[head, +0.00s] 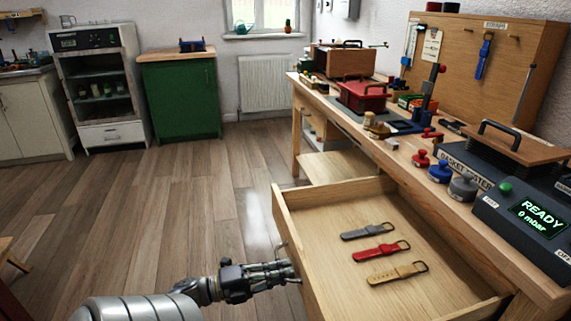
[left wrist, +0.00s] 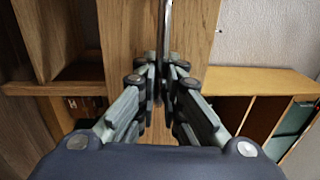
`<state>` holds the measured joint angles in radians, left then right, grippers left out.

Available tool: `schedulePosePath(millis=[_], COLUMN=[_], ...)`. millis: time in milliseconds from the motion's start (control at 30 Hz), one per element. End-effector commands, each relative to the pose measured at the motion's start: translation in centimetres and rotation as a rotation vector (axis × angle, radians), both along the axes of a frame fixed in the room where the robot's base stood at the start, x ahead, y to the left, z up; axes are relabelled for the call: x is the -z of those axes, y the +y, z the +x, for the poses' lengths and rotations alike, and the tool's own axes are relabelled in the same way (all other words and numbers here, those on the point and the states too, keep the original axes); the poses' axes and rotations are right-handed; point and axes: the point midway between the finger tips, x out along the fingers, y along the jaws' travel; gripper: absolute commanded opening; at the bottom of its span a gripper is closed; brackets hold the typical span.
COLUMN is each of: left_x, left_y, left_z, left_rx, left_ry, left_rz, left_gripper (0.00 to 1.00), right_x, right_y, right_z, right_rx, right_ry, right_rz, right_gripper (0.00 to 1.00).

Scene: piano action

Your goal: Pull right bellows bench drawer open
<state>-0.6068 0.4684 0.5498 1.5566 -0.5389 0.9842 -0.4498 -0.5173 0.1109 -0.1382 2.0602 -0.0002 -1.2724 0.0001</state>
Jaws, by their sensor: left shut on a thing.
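The bench drawer (head: 432,285) is pulled well out from under the workbench, and its wooden inside shows. A grey strap (head: 367,231), a red strap (head: 380,251) and a tan strap (head: 397,272) lie flat in it. My left gripper (head: 292,272) is at the outer face of the drawer front. In the left wrist view, my left gripper (left wrist: 163,72) has its fingers closed around a thin metal handle (left wrist: 166,25) in front of the wooden panel. The fingers hide part of the handle. My right gripper is not in view.
The workbench (head: 400,160) runs along the right, with a control box reading READY (head: 535,215), several coloured knobbed weights and a red case (head: 362,97) on top. A green cabinet (head: 180,98) stands at the back. The wooden floor (head: 170,200) left of the drawer is clear.

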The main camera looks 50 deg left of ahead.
Motion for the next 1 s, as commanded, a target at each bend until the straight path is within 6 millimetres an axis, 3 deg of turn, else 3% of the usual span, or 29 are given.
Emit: schedulePosePath(millis=[167, 200, 267, 667, 767, 1000], left_x=[0.0, 0.0, 0.0, 0.1, 0.3, 0.8], left_y=[-0.1, -0.1, -0.1, 0.2, 0.6, 2.6], left_z=[0.0, 0.0, 0.0, -0.4, -1.5, -6.1], left_rx=[0.002, 0.002, 0.002, 0.000, -0.002, -0.003], left_ry=[0.001, 0.001, 0.001, 0.002, 0.005, 0.006], left_rz=[-0.003, -0.003, -0.003, 0.000, 0.000, -0.001], left_gripper=[0.00, 0.17, 0.28, 0.28, 0.28, 0.28], right_x=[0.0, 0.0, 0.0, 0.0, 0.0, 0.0], right_y=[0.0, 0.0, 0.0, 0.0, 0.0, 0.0], right_z=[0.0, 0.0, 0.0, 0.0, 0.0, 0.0], right_rx=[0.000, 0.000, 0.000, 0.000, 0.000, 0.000], right_ry=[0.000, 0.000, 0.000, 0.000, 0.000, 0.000], right_rz=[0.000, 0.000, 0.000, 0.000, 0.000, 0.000], right_gripper=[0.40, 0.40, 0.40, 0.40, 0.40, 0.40])
